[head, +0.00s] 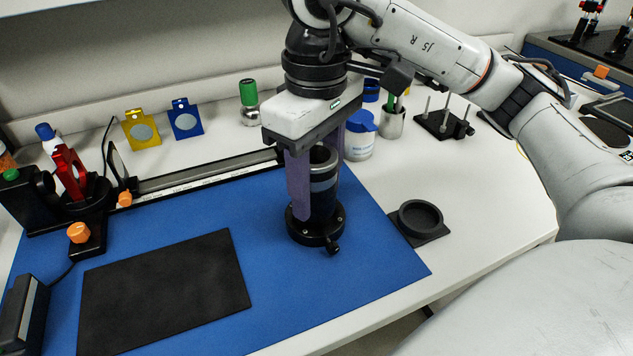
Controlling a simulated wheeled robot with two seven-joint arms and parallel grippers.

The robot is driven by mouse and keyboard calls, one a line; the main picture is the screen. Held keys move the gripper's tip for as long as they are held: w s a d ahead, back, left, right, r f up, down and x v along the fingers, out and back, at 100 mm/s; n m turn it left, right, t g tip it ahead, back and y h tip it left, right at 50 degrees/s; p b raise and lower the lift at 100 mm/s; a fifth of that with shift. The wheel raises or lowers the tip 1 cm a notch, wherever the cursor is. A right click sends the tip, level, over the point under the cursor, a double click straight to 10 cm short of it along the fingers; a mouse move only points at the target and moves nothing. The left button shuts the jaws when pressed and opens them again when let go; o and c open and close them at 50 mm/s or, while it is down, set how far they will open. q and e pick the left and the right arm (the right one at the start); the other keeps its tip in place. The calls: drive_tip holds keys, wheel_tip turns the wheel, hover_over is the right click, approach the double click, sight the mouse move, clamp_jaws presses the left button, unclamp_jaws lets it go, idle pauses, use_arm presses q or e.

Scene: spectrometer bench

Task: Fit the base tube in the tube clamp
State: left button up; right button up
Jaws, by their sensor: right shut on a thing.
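The base tube (322,187) is a black upright cylinder with an open top and a grey band. My right gripper (318,195), with purple fingers, comes down from above and is shut on it. The tube clamp (316,232) appears to be the round black flanged base with a side screw on the blue mat. The tube stands upright directly over the clamp, its lower end meeting or inside it; I cannot tell how deep it sits. The near finger hides part of the tube's left side. My left gripper is not in view.
A round black cup on a square plate (420,218) stands to the right. A long rail (210,174) with mounts runs behind. A black flat pad (165,288) lies front left on the blue mat (370,268). A white jar (360,145) and metal cup (392,122) stand behind the gripper.

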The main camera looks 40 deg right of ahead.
sight(316, 155)
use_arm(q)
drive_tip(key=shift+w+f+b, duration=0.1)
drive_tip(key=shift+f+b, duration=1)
use_arm(e)
drive_tip(key=shift+f, duration=1.15)
drive_tip(key=o, duration=1.2)
wheel_tip(316, 155, up, 3)
drive_tip(key=shift+f+p, duration=0.15)
drive_tip(key=shift+p, duration=0.35)
wheel_tip(316, 155, up, 6)
drive_tip(key=shift+r+p, duration=0.2)
drive_tip(key=shift+p, duration=0.85)
drive_tip(key=shift+r, duration=0.55)
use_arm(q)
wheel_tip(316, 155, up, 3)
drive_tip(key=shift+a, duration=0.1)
